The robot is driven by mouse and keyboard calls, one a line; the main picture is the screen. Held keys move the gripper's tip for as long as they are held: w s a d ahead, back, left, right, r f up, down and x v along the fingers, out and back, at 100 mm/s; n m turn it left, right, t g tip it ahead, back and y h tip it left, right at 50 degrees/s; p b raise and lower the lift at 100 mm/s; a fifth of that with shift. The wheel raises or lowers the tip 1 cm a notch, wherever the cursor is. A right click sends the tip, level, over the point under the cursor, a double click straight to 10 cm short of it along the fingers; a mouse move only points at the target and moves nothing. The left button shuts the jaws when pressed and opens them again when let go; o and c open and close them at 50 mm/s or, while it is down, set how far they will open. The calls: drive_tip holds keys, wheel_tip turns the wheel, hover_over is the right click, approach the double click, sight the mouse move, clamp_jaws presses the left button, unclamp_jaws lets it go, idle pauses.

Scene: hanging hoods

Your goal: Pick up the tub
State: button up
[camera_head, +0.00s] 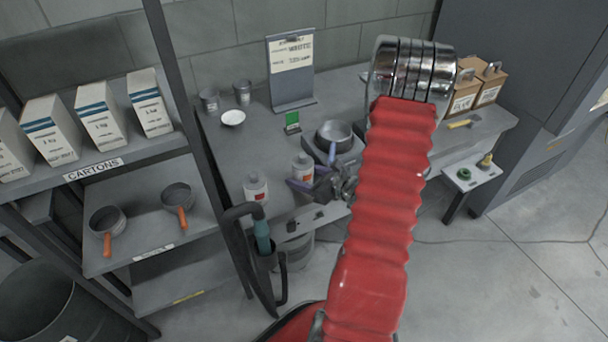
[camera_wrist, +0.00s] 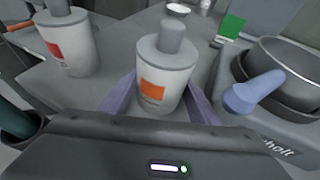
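A white tub with an orange label and a grey cap (camera_wrist: 163,75) stands upright on the grey bench, between the two purple fingers of my gripper (camera_wrist: 160,98) in the wrist view. The fingers are spread, one on each side of the tub; I cannot tell whether either touches it. In the head view the tub (camera_head: 303,164) shows just behind my gripper (camera_head: 308,185), which hides its lower part. A similar white container with a red label (camera_wrist: 68,40) stands to the left; it also shows in the head view (camera_head: 256,189).
A pan (camera_wrist: 285,75) with a blue handle sits on a grey appliance close to the right of my gripper. A green card (camera_head: 292,122), a white bowl (camera_head: 233,118) and a sign stand (camera_head: 291,75) are farther back. A shelf rack with cartons (camera_head: 100,115) stands left.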

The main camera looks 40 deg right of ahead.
drive_tip(key=c, duration=0.4)
drive_tip(key=shift+r, duration=0.15)
drive_tip(key=shift+r, duration=0.2)
drive_tip(key=s, duration=0.6)
drive_tip(key=s+d, duration=0.1)
drive_tip(key=s, duration=1.1)
drive_tip(key=shift+d, duration=0.35)
